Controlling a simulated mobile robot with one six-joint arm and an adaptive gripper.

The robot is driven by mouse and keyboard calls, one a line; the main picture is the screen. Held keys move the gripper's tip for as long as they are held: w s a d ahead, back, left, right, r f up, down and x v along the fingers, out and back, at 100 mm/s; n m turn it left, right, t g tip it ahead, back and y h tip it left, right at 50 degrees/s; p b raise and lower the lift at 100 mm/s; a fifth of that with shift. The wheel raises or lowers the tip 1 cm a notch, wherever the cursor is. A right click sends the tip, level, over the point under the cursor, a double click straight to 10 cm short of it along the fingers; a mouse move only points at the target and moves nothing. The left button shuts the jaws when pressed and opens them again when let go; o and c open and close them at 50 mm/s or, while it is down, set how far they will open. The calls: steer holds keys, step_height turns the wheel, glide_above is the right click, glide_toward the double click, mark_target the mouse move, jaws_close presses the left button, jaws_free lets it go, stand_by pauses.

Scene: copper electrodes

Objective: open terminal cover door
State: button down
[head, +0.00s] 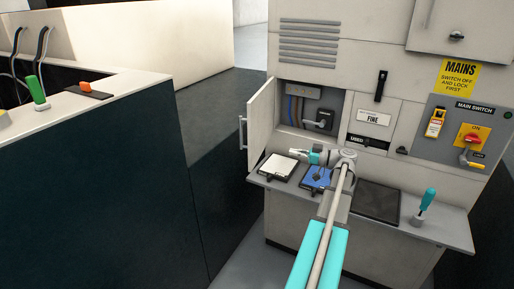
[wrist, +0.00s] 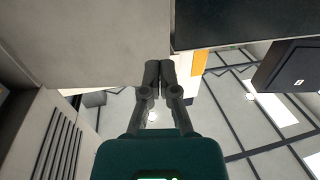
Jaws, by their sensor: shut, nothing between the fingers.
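The terminal cover door (head: 261,117) is a pale panel with a bar handle (head: 243,132) on its outer face. It stands swung out on the left side of its compartment (head: 305,104), which shows coloured wires and a dark connector. My gripper (head: 291,151) is in front of the lower part of the opening, pointing left, to the right of the door. In the wrist view my gripper (wrist: 159,68) is shut with its fingers together and nothing between them. I cannot tell whether it touches the door.
A shelf (head: 440,232) below holds a white-topped tray (head: 280,168), a blue-topped tray (head: 316,178), a dark mat (head: 377,202) and a teal-handled tool (head: 425,203). The main switch (head: 470,137) is at right. A dark-sided counter (head: 100,170) stands at left, with floor between.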

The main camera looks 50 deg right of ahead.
mark_target(252, 145)
steer(key=shift+w+a, duration=0.1)
steer(key=shift+w, duration=0.1)
steer(key=x, duration=1.3)
steer(key=shift+w+a, duration=0.1)
steer(key=shift+w, duration=0.25)
stand_by(0.4)
